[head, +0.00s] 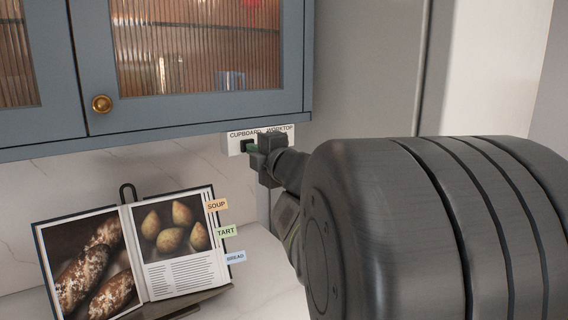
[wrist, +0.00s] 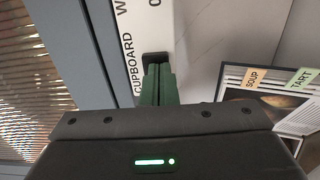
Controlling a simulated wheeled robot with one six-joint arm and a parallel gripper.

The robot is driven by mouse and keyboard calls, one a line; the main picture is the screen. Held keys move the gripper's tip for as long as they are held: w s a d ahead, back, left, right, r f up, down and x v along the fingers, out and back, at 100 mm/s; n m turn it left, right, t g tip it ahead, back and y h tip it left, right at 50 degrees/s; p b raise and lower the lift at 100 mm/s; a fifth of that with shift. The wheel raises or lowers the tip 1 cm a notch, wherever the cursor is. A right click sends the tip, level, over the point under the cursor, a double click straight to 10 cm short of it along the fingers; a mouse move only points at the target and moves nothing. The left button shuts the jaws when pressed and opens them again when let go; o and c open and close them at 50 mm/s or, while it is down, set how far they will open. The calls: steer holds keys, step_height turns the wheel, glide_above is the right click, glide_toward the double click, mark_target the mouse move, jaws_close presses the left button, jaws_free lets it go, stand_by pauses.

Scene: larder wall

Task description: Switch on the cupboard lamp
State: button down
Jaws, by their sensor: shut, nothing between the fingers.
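A white switch plate (head: 231,145) is fixed under the right end of the blue wall cupboard (head: 205,107). It reads CUPBOARD on the left and WORKTOP on the right. The dark cupboard switch (head: 243,146) sits under the CUPBOARD label, and it also shows in the wrist view (wrist: 155,57). My gripper (head: 252,148) is shut and empty, with its green fingertips (wrist: 157,72) at the cupboard switch. They look to be touching it or very close; I cannot tell which. The worktop switch is hidden behind my gripper in the head view.
An open cookbook (head: 180,268) with SOUP, TART and BREAD tabs stands on a stand on the counter below, left of my arm. A grey panel (head: 365,70) rises right of the cupboard. The cupboard's glass door has a brass knob (head: 102,104).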

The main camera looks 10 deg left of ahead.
steer(key=shift+a+f+t+y+b, duration=0.1)
steer(key=shift+t+y+b, duration=0.3)
steer(key=shift+b, duration=1.4)
steer(key=shift+f, duration=0.15)
